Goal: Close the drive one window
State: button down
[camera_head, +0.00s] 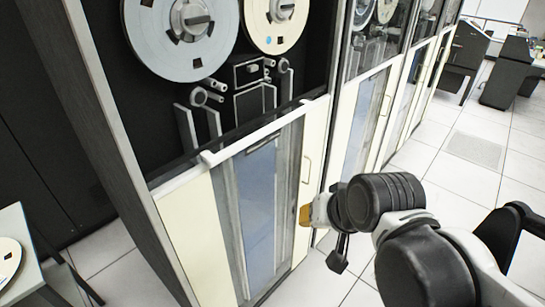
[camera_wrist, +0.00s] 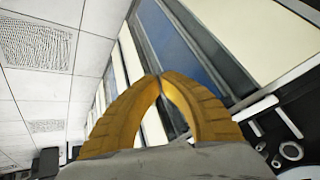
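The nearest tape drive cabinet is drive one, as far as I can tell; no label is readable. Its window (camera_head: 257,195) is a tall glass panel, lowered in front of the cream lower panels. A white rail (camera_head: 262,132) runs along its top edge. The reel area above is uncovered. My gripper (camera_head: 304,215), with orange-yellow fingers, is low at the right side of this cabinet front, below the rail. In the wrist view, the fingertips (camera_wrist: 158,77) meet and hold nothing visible. The blue glass and the rail (camera_wrist: 256,108) lie beyond them. Contact with the cabinet cannot be told.
A grey reel (camera_head: 182,35) and a cream reel (camera_head: 275,22) sit above the rail. More drive cabinets (camera_head: 355,120) continue to the right. A small table (camera_head: 22,235) stands at lower left, and desks (camera_head: 510,70) are far right. The tiled floor (camera_head: 455,180) is clear.

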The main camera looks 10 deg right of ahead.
jog(key=w+d+r+m+t+y+p, duration=0.15)
jog(key=w+m+y, duration=0.25)
jog(key=w+m, duration=0.75)
jog(key=w+d+m+t+y, duration=0.3)
jog(key=w+m, duration=0.6)
jog(key=m, duration=0.6)
jog(key=shift+n, duration=0.25)
jog(key=b+x, duration=0.2)
jog(key=x, duration=0.6)
jog(key=shift+w+a+b, duration=0.2)
jog(key=shift+w+b, duration=0.05)
jog(key=shift+b, duration=0.15)
notch_tip(320, 180, up, 3)
jog(key=shift+w+a+r, duration=0.1)
jog(key=shift+w, duration=0.05)
jog(key=shift+r, duration=0.45)
jog(key=shift+w, duration=0.1)
